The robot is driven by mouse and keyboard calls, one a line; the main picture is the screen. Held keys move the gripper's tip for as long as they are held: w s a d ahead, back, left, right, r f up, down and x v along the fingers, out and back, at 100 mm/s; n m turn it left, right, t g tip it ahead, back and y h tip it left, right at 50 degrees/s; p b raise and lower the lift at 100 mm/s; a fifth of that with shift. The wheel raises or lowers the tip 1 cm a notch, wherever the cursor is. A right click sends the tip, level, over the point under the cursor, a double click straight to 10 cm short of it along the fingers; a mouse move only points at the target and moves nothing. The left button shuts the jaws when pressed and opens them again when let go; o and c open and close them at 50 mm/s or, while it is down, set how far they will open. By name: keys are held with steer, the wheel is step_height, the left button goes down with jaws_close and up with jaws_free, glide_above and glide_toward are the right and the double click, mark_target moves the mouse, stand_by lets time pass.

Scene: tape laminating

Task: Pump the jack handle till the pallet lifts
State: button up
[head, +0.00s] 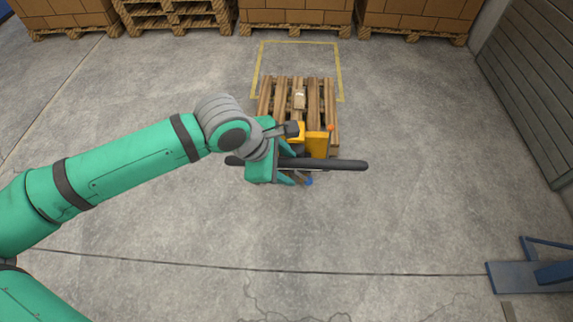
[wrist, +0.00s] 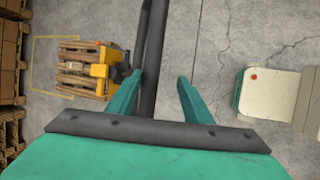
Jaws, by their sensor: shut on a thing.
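The jack's black handle bar (head: 335,165) runs crosswise in the head view, in front of its orange-yellow body (head: 316,146). In the wrist view the dark bar (wrist: 153,50) passes between my fingers. My gripper (head: 289,163), also in the wrist view (wrist: 159,77), is shut on the handle left of the bar's middle. The wooden pallet (head: 265,97) lies just beyond the jack body, with a small light-brown item (head: 299,99) on its slats. The jack's forks are hidden, and I cannot tell whether the pallet is clear of the floor.
A yellow outline (head: 340,70) marks the floor around and beyond the pallet. Stacks of brown boxes on pallets (head: 295,14) stand along the back. A grey slatted wall or shutter (head: 535,80) is at right, a blue metal object (head: 530,272) at lower right.

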steer(key=v, duration=1)
steer(key=shift+a+r, duration=0.15)
steer(key=shift+a, duration=0.05)
steer(key=shift+s, duration=0.1)
